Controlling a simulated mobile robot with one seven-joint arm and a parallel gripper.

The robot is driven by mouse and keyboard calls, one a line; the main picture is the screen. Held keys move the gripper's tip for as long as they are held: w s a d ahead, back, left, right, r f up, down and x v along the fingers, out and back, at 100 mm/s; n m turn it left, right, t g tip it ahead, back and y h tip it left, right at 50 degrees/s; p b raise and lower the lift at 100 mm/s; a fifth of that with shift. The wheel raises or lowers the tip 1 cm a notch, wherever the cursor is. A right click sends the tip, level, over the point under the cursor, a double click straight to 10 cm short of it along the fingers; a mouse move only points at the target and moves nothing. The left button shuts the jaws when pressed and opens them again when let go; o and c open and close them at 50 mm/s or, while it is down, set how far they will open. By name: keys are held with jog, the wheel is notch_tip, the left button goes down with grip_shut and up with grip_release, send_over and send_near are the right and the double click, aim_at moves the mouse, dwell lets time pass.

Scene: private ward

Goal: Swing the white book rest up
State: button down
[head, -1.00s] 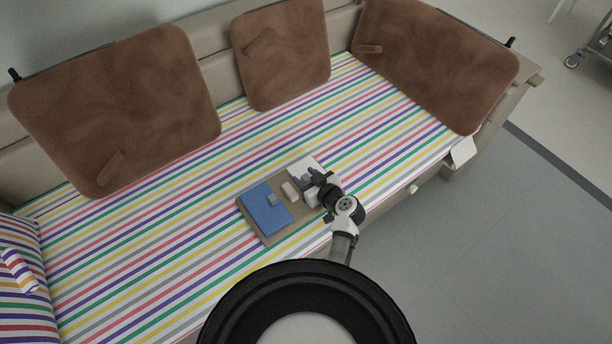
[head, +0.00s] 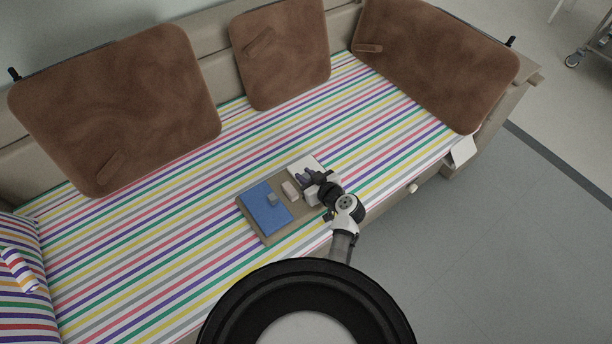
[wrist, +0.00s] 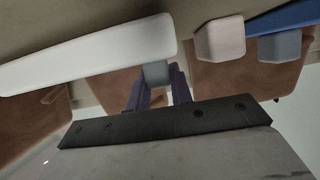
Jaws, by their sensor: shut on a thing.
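The white book rest (head: 301,166) lies flat at the right end of a brown board (head: 268,238) on the bed. Its near part is hidden behind my gripper in the head view. In the wrist view the white book rest (wrist: 90,54) shows as a long pale slab with a small grey tab (wrist: 156,73) at its edge. My gripper (head: 304,177) is at this edge. In the wrist view its two dark purplish fingers (wrist: 159,86) stand on either side of the grey tab, shut on it.
A blue panel (head: 262,209) with a grey tab (head: 272,199) lies on the board's left. A small pinkish block (head: 290,190) sits between it and the white rest. The striped bed (head: 160,240) around the board is clear. Brown padded panels (head: 280,55) line the far side.

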aim_at(312, 168)
jog(key=d+r+m+y, duration=0.1)
jog(key=w+r+m+g+y, duration=0.1)
jog(key=m, duration=0.1)
jog(key=shift+w+d+r+b, duration=0.15)
jog(key=shift+d+r+b, duration=0.2)
jog(key=d+m+y, duration=0.1)
jog(key=w+r+m+b, duration=0.1)
jog(key=shift+w+d+r+m+y, duration=0.1)
jog(key=shift+d+r+m+y, duration=0.05)
jog(key=shift+d+m+y, duration=0.2)
jog(key=w+d+m+y, duration=0.1)
jog(key=w+d+m+g+y+b, duration=0.1)
jog(key=m, duration=0.1)
jog(key=shift+d+r+b, duration=0.3)
jog(key=shift+r, duration=0.05)
jog(key=w+d+m+b, duration=0.1)
jog(key=d+m+y+b, duration=0.1)
jog(key=m, duration=0.1)
jog(key=shift+w+d+f+t+y, duration=0.2)
jog(key=shift+w+d+t+y, duration=0.05)
jog(key=shift+w+d+t, duration=0.1)
jog(key=shift+d+f+m+b, duration=0.1)
jog(key=shift+f+m+b, duration=0.05)
jog(key=shift+m+b, duration=0.15)
jog(key=c, duration=1.2)
grip_release()
jog(key=shift+c, duration=0.2)
